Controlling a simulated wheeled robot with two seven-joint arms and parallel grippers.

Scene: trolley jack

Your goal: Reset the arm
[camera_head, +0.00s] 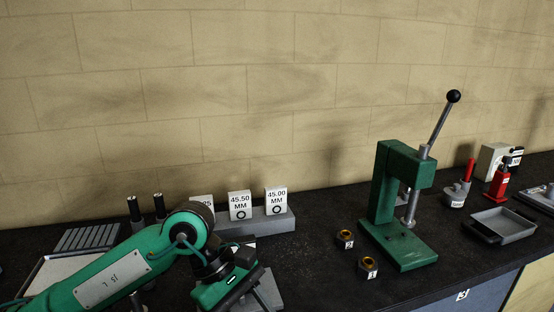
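My green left arm (120,272) reaches in from the lower left, over the near part of the dark bench. Its wrist bends down to my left gripper (245,294), which is low in the picture, left of the middle. The fingertips are hidden or cut off by the bottom edge, so I cannot tell if it is open or shut, or if it holds anything. My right arm and gripper are not in view.
A green press (398,200) with a black-knobbed lever stands right of centre. A grey block (270,222) with size cards stands behind my wrist.

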